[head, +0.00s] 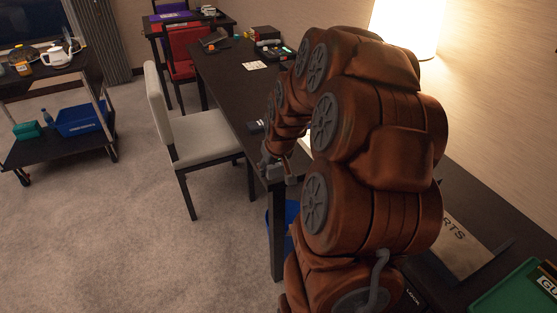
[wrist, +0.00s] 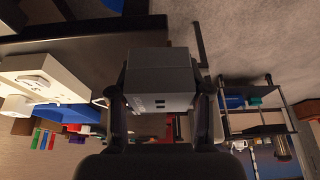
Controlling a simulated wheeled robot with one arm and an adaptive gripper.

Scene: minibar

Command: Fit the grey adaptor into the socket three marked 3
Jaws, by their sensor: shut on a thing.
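The grey adaptor (wrist: 160,70) is a box-shaped block with two small dark slots on the face toward the camera, in the middle of the wrist view. My gripper (wrist: 162,95) is shut on it, with one dark finger on each side. In the head view my gripper (head: 279,166) is by the near end of the long dark desk, partly hidden by my arm. A white block (wrist: 45,75) with a round socket-like face is at the left of the wrist view, apart from the adaptor.
The long dark desk (head: 232,88) runs along the wall, with a small dark box (head: 256,127) on it. A pale chair (head: 200,152) stands beside it. A trolley (head: 58,150) with a blue crate (head: 82,119) is at the left. The carpet between is clear.

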